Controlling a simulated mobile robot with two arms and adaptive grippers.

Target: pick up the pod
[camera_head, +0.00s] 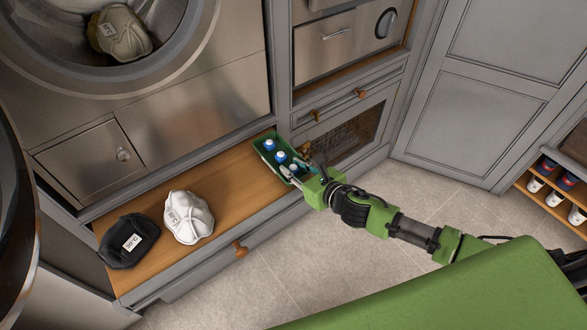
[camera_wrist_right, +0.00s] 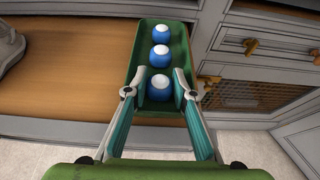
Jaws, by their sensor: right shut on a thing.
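Blue pods with white tops stand in a row in a narrow green tray (camera_head: 258,149) on the wooden bench. The far pod (camera_head: 269,145) and the middle pod (camera_head: 281,157) stand free. My right gripper (camera_head: 292,172) reaches into the near end of the tray. In the right wrist view its fingers (camera_wrist_right: 159,88) are shut on the nearest pod (camera_wrist_right: 159,90), one finger on each side. That pod still sits low between the tray walls; whether it touches the tray floor is hidden. My left gripper is not in view.
A white cap (camera_head: 188,217) and a black cap (camera_head: 128,241) with a label lie on the bench (camera_head: 225,185) to the left. A washer drum holds a beige cap (camera_head: 120,33).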

